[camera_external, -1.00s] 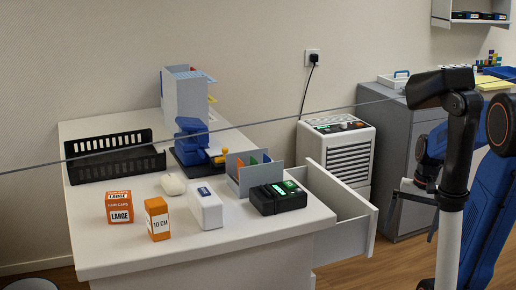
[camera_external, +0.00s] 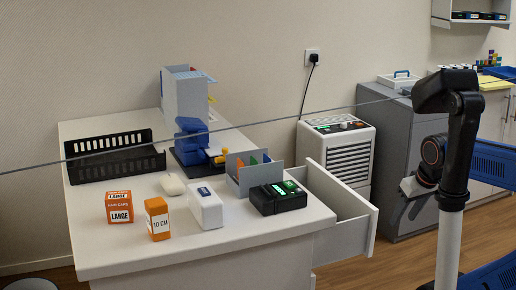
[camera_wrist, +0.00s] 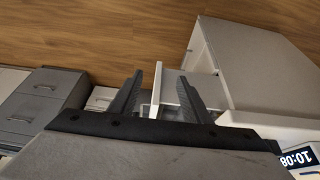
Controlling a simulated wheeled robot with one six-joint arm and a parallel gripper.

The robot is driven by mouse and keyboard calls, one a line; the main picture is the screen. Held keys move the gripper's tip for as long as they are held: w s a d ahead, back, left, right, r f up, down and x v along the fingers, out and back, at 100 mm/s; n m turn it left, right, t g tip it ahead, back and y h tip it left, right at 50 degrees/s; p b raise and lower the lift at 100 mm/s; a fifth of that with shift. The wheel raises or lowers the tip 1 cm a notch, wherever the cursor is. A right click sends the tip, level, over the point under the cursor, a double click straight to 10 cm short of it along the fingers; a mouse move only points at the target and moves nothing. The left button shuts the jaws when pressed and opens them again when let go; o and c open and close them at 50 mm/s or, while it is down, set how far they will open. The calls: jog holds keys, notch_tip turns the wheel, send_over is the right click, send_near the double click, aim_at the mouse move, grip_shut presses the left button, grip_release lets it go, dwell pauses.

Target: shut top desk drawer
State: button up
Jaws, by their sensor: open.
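The top desk drawer (camera_external: 345,232) is pulled out from the right side of the white desk (camera_external: 110,245). In the wrist view its white front panel (camera_wrist: 157,88) stands upright in the picture between my two fingers. My gripper (camera_external: 408,198) is to the right of the drawer in the external view, apart from it and partly behind my own arm. In the wrist view my gripper (camera_wrist: 160,76) has its dark fingers spread, with the drawer beyond or between them. I cannot tell the exact depth, and no contact is clear.
On the desk stand a black device (camera_external: 277,198), a white box (camera_external: 206,208), orange boxes (camera_external: 157,218) and a black basket (camera_external: 115,160). A white heater-like unit (camera_external: 345,160) stands behind the drawer. Grey cabinets (camera_external: 400,150) are beyond it. Wooden floor (camera_external: 345,272) is clear below.

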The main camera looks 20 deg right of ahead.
jog(key=shift+w+r, duration=0.2)
jog(key=shift+w, duration=0.05)
jog(key=c, duration=0.5)
jog(key=w+r+m, duration=0.1)
jog(key=w, duration=0.1)
jog(key=w+r+m+g, duration=0.1)
jog(key=w+r+m, duration=0.1)
jog(key=w, duration=0.1)
jog(key=w+r+m, duration=0.1)
jog(key=w+m, duration=0.1)
jog(key=w, duration=0.1)
jog(key=shift+d+r+g+y, duration=0.2)
jog(key=shift+d+g+y, duration=0.2)
grip_shut()
jog(key=w+d+m+g+y, duration=0.1)
jog(key=w+d+m, duration=0.25)
jog(key=w, duration=0.45)
jog(key=w+d+r+m+g+y, duration=0.1)
jog(key=w+d+m, duration=0.2)
jog(key=w+m, duration=0.35)
jog(key=w+d+m+g+y, duration=0.1)
jog(key=w+d+m+y, duration=0.15)
jog(key=w, duration=0.65)
jog(key=a+r+x, duration=0.1)
jog(key=a+x, duration=0.1)
jog(key=x, duration=0.9)
jog(key=shift+w+h, duration=0.15)
jog(key=shift+h, duration=0.3)
